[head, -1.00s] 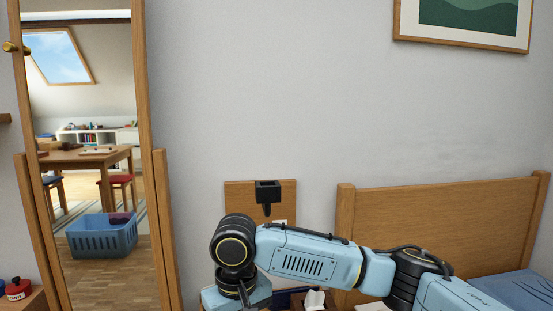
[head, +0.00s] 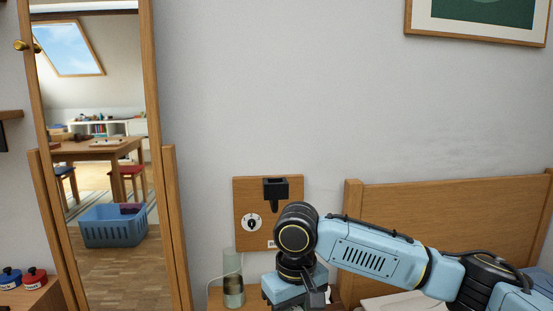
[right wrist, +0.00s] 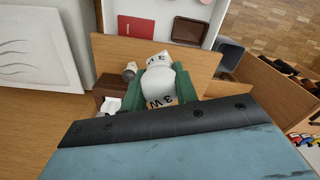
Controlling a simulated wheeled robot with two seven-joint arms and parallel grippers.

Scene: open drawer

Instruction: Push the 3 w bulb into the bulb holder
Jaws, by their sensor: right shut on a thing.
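The white 3 w bulb (right wrist: 159,86), with black markings reading "3 W", sits between the green fingers of my right gripper (right wrist: 161,88) in the right wrist view. The gripper is shut on it. In the head view my right gripper (head: 318,296) is low, near the bottom edge, and the bulb is not visible there. My left gripper is not in view.
A wooden headboard (head: 440,215) is at the right and a mirror (head: 110,180) at the left. The wrist view shows an open drawer holding a red book (right wrist: 136,26).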

